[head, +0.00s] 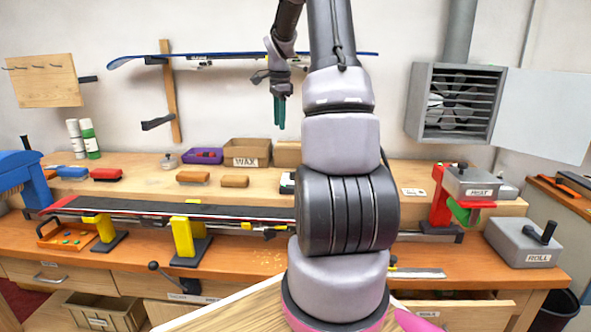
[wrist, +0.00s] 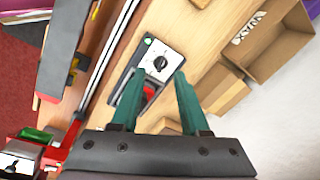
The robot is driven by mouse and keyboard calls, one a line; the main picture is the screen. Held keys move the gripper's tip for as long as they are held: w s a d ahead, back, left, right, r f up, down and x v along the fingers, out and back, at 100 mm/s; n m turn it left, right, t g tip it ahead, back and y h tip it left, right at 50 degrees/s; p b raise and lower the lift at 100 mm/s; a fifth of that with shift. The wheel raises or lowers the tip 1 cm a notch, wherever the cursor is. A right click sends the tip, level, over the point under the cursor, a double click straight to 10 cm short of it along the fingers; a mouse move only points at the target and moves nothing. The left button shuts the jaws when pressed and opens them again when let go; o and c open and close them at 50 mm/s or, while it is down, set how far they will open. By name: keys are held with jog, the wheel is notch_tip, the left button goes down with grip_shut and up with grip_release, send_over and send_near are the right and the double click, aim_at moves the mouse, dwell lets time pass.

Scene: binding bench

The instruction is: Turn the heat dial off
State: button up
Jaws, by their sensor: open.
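A small control box with a pale face plate (wrist: 164,56) shows between my finger tips in the wrist view. It carries a round black dial (wrist: 160,63) with a light mark, and a red switch (wrist: 149,93) lies below it. Its setting is too small to read. In the head view the box (head: 287,183) is mostly hidden behind my arm. My gripper (head: 279,122) hangs above the back shelf, teal fingers pointing down. In the wrist view my gripper (wrist: 157,80) is open and empty, with the dial seen beyond the tips and apart from them.
A cardboard box labelled WAX (head: 247,153) stands left of the control box. A ski (head: 170,209) lies along the bench at the front left. A grey box with a HEAT-like label (head: 474,184) sits on a red stand at the right. The air around my gripper is clear.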

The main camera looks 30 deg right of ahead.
jog(key=d+f+m, duration=0.1)
jog(key=d+f, duration=0.1)
jog(key=f, duration=0.4)
jog(key=w+d+f+m, duration=0.1)
jog(key=d+f, duration=0.2)
jog(key=f, duration=0.4)
jog(key=w+d+f+m+g, duration=0.1)
jog(key=d+f, duration=0.2)
jog(key=f, duration=0.4)
jog(key=shift+w+m, duration=0.15)
jog(key=shift+m, duration=0.25)
grip_shut()
